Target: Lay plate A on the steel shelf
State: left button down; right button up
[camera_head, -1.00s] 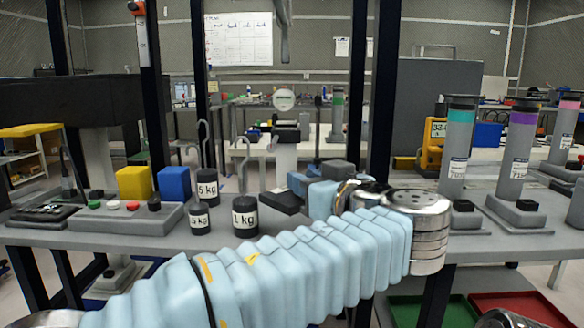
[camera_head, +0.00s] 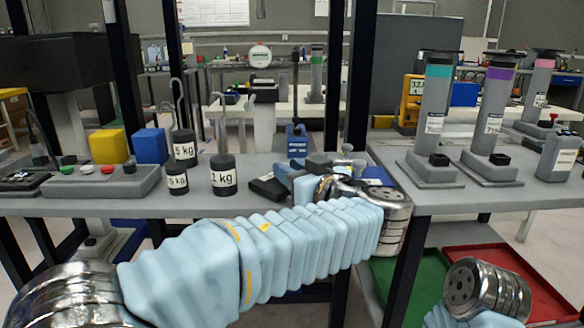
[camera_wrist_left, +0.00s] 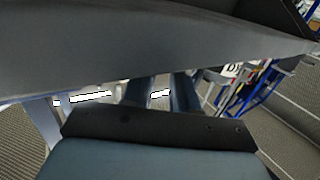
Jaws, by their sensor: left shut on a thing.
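My left gripper (camera_head: 285,182) is over the grey bench top, to the right of the 1 kg weight. A dark flat piece (camera_head: 267,188) is at its fingertips. It appears to be plate A, but no letter is readable. In the left wrist view, the two dark blue fingers (camera_wrist_left: 163,92) run up to a broad dark grey slab (camera_wrist_left: 130,45) that crosses the whole top and hides the fingertips. I cannot pick out the steel shelf with certainty. My right gripper is out of view; only part of that arm shows at lower right.
Further left are yellow (camera_head: 109,146) and blue (camera_head: 150,146) blocks. A dark post (camera_head: 361,80) rises behind my wrist. Grey cylinders (camera_head: 433,110) stand right; green (camera_head: 410,275) and red (camera_head: 505,265) trays lie below.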

pick_arm(q)
jog(key=shift+f, duration=0.1)
jog(key=c, duration=0.9)
grip_release()
jog(key=b+v, duration=0.1)
jog(key=v, duration=1.1)
